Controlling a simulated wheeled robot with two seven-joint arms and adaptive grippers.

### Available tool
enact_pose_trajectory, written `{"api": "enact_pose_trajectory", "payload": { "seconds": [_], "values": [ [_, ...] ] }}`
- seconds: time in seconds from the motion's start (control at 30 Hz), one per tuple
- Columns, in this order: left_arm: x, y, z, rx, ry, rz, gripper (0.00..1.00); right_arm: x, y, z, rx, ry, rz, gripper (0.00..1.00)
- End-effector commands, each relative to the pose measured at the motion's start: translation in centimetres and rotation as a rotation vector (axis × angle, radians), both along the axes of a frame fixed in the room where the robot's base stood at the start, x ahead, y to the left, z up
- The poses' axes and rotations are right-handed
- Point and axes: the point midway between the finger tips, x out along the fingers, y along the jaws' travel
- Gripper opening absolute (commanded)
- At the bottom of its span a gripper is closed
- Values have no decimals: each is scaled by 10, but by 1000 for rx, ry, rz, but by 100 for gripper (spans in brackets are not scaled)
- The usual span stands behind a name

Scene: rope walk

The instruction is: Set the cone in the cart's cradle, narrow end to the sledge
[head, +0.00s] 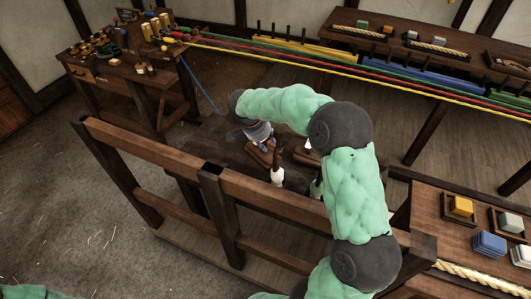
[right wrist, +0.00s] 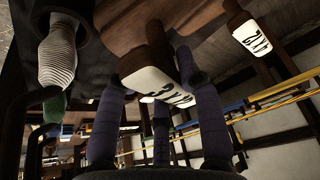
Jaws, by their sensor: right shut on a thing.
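My right gripper (head: 255,139) reaches over the wooden rail, down to a dark low surface. In the head view a brown block (head: 262,157) lies under the gripper. I cannot clearly make out the cart's cradle or the sledge. My left gripper is out of view.
A wooden rail (head: 150,152) runs between me and the work area. A pale striped, wound thing (right wrist: 58,58) stands left in the right wrist view. Coloured strands (head: 330,73) stretch from the cluttered bench (head: 88,62). A side table (head: 425,215) holds blocks at right.

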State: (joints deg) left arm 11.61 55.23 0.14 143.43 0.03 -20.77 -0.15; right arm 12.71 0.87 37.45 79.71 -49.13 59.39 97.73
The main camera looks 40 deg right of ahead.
Motion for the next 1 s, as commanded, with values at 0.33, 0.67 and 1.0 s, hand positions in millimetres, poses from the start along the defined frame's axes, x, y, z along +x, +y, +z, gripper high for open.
{"api": "enact_pose_trajectory", "payload": {
  "seconds": [0.33,0.67,1.0],
  "values": [
    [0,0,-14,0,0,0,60,0,0,-42,-1,2,1,0],
    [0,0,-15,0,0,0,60,1,0,-50,-1,-2,0,0],
    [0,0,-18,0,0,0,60,0,0,-53,0,0,1,60]
  ]
}}
